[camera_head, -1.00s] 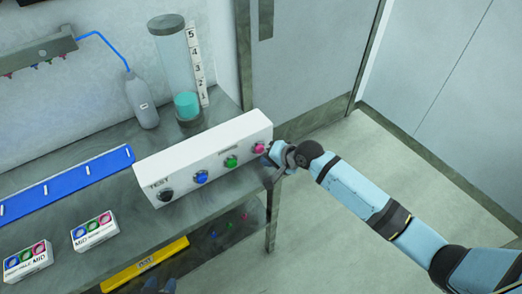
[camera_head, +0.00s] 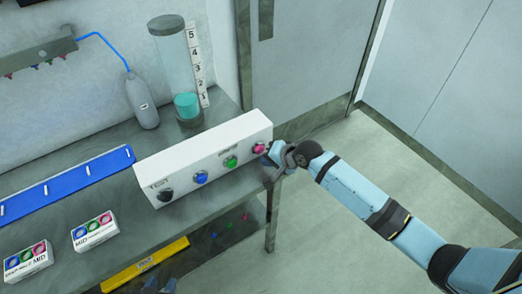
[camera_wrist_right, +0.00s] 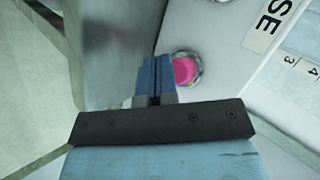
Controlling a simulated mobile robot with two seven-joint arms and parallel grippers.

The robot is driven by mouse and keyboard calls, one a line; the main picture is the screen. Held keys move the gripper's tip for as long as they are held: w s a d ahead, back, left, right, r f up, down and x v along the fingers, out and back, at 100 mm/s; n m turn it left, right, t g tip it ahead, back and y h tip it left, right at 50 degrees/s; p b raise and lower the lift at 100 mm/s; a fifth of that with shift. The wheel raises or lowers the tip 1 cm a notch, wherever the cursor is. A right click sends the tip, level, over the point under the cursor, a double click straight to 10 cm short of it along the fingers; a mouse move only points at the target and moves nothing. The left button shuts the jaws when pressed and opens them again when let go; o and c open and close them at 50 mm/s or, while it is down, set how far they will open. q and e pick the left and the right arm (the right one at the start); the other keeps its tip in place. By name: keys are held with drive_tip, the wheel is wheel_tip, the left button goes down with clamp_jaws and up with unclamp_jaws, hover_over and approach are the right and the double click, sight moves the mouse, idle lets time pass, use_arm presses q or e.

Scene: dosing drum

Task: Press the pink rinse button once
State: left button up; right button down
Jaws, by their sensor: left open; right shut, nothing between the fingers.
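The pink rinse button (camera_head: 259,148) is at the right end of the white control box (camera_head: 205,158). It also shows in the right wrist view (camera_wrist_right: 185,70), round and in a pale ring. My right gripper (camera_head: 267,158) is shut and empty, close to the button at the box's right end. In the right wrist view its blue fingertips (camera_wrist_right: 156,64) appear just left of the button; I cannot tell whether they touch it. My left gripper (camera_head: 160,285) is open at the bottom edge, low in front of the shelf, only its fingertips showing.
The same box carries green (camera_head: 231,162), blue (camera_head: 201,177) and black (camera_head: 166,194) controls. Behind it stand a clear cylinder (camera_head: 175,62) with teal liquid and a grey bottle (camera_head: 142,100). Open floor lies right of the bench.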

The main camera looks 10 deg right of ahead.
drive_tip(key=shift+w+a, duration=0.15)
drive_tip(key=shift+w, duration=0.2)
drive_tip(key=shift+w, duration=0.1)
idle(0.3)
drive_tip(key=shift+w+a, duration=0.15)
drive_tip(key=shift+w, duration=0.2)
idle(0.3)
drive_tip(key=shift+p, duration=0.3)
drive_tip(key=shift+s+d+p, duration=0.3)
drive_tip(key=shift+s+p, duration=0.5)
drive_tip(key=shift+s, duration=0.1)
drive_tip(key=shift+s+d+r+p, duration=0.15)
drive_tip(key=shift+s+p, duration=0.3)
drive_tip(key=shift+p, duration=0.05)
drive_tip(key=s+p, duration=0.1)
drive_tip(key=s, duration=0.1)
drive_tip(key=s+d+p, duration=0.1)
drive_tip(key=shift+s+d+p, duration=0.2)
drive_tip(key=shift+s+p, duration=0.1)
drive_tip(key=shift+s, duration=0.1)
